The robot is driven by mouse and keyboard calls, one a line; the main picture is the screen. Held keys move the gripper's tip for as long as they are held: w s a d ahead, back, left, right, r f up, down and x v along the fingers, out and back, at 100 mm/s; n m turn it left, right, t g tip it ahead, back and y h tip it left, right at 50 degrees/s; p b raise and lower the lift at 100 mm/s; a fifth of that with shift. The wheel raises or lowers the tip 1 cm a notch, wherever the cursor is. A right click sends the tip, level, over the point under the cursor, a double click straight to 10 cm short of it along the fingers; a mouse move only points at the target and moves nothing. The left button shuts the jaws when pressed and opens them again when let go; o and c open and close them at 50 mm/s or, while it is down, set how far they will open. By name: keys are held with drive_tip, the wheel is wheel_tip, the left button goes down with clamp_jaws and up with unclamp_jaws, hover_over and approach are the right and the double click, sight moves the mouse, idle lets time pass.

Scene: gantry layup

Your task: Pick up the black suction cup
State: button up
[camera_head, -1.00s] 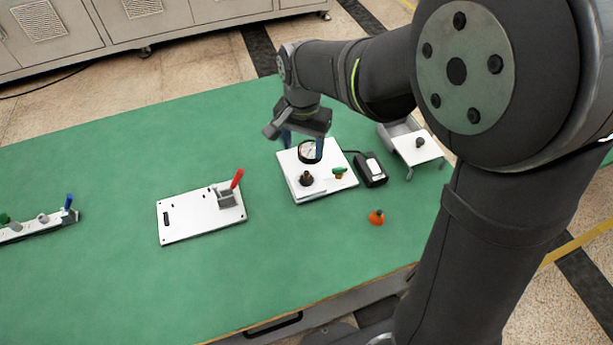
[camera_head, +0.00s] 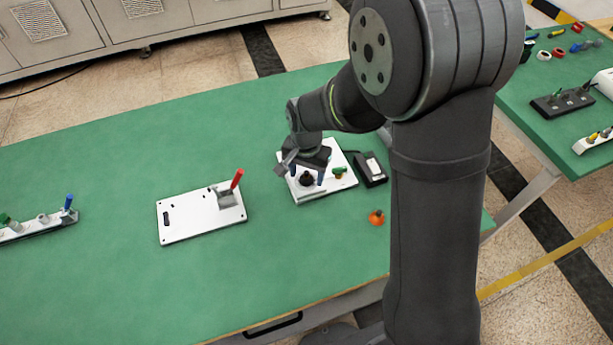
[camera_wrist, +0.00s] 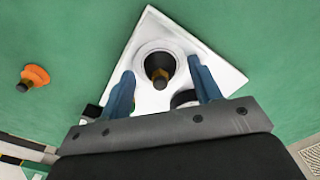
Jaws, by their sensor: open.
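The black suction cup (camera_head: 306,180) with a brass-coloured fitting stands on the white plate (camera_head: 338,159) on the green table. In the wrist view the cup (camera_wrist: 149,56) shows between the two blue fingers, with a gap on each side. My gripper (camera_head: 307,174) is open and empty, directly over the cup. It also shows in the wrist view (camera_wrist: 161,68). Whether the fingertips are down level with the cup cannot be told. The round gauge (camera_wrist: 185,98) lies close behind the cup, partly hidden by my gripper.
A green-handled fitting (camera_head: 339,172) sits on the same plate, with a black box (camera_head: 370,169) to its right. An orange suction cup (camera_head: 376,218) lies on the table. A white board with a red-handled clamp (camera_head: 230,191) lies left. The table between is clear.

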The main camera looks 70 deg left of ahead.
drive_tip(key=shift+c, duration=0.2)
drive_tip(key=c, duration=1)
